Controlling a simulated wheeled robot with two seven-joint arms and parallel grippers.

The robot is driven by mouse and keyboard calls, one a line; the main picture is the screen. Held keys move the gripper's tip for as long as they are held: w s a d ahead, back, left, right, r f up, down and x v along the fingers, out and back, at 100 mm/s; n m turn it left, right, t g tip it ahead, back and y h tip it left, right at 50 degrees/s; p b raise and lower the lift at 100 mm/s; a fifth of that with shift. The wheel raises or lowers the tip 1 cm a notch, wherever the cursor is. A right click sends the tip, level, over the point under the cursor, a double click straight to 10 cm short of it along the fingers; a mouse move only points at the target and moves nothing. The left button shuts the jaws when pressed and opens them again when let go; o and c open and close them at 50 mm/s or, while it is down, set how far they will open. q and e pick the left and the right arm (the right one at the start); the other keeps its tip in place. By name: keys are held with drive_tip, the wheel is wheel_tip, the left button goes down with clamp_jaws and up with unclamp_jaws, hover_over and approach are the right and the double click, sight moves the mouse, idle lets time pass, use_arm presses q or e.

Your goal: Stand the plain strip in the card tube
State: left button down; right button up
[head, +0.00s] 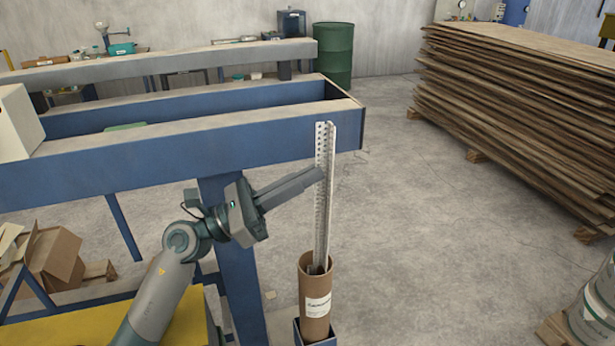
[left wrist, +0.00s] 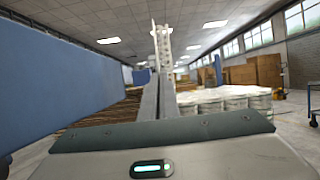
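A long pale metal strip (head: 325,150) with rows of holes stands nearly upright. Its lower end passes into the mouth of the brown card tube (head: 316,295), and the part inside is hidden. The tube has a white label and stands in a dark square holder (head: 327,341) at the bottom of the head view. My left gripper (head: 318,176) reaches in from the left, its fingers close together on the strip in its upper half. In the left wrist view the strip (left wrist: 163,48) rises beyond the fingertips. My right gripper is not in view.
A blue steel frame (head: 180,158) with a post stands left of the tube. A stack of boards (head: 520,110) is at the right, and a green drum (head: 334,55) behind. White-wrapped rolls (head: 598,305) stand lower right. The floor between is clear.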

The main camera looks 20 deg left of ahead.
use_arm(q)
drive_tip(key=shift+w+a+p, duration=0.2)
drive_tip(key=shift+w+p, duration=0.05)
drive_tip(key=shift+p, duration=0.05)
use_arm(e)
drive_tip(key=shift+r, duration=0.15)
use_arm(q)
drive_tip(key=shift+r, duration=0.25)
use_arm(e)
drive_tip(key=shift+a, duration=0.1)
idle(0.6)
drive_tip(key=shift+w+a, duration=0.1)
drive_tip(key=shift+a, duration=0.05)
